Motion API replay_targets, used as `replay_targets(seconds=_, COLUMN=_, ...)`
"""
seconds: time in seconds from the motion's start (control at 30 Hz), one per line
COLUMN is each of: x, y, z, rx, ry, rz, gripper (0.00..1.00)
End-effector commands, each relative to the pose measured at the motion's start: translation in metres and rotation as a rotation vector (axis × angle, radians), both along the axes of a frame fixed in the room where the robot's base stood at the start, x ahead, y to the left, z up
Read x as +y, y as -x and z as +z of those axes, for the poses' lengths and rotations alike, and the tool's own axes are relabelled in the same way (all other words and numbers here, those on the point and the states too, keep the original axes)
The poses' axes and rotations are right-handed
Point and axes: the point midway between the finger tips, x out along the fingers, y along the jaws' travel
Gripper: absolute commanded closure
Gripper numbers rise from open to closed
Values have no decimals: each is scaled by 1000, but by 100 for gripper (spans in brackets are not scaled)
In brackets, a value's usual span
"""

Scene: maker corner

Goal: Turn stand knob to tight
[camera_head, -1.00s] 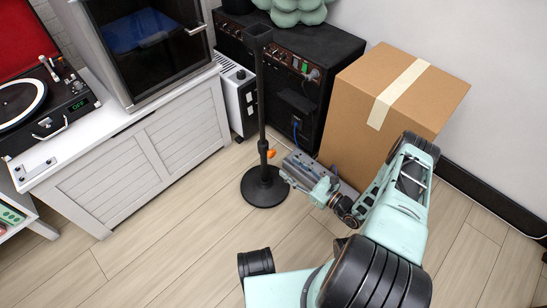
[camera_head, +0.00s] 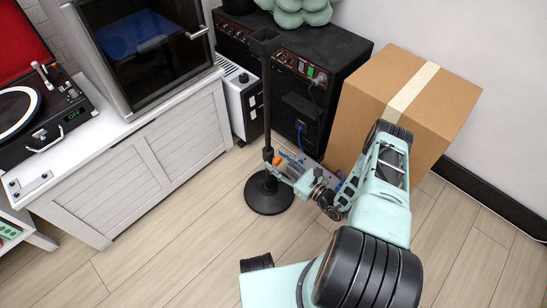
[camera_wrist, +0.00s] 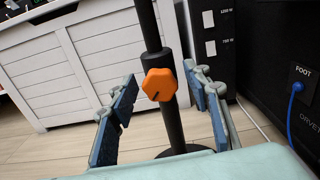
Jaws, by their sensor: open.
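The stand is a black upright pole (camera_head: 266,105) on a round black base (camera_head: 269,196). Its orange knob (camera_wrist: 159,85) sits on the thicker collar of the pole, with a dark mark on its face. In the head view the knob (camera_head: 277,160) shows just at the tips of my gripper (camera_head: 281,168). In the wrist view my gripper (camera_wrist: 163,105) is open, with one blue-padded finger left of the knob and one right of it. The knob lies between the fingers, a little beyond them, with gaps on both sides. I cannot tell whether anything touches.
A black amplifier (camera_head: 345,60) and a cardboard box (camera_head: 371,97) stand behind and to the right of my arm. A white cabinet (camera_head: 150,165) with a turntable (camera_head: 45,110) is on the left. A white heater (camera_head: 240,100) stands behind the pole. The floor in front is clear.

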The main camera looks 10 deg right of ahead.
Motion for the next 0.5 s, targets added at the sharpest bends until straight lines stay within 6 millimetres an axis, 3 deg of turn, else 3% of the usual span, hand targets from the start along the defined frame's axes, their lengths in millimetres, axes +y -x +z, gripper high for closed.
replay_targets(seconds=0.33, x=1, y=-1, z=0, rx=0, ry=0, rz=-1, gripper=55)
replay_targets(seconds=0.5, x=1, y=0, z=0, rx=0, ry=0, rz=-1, gripper=74)
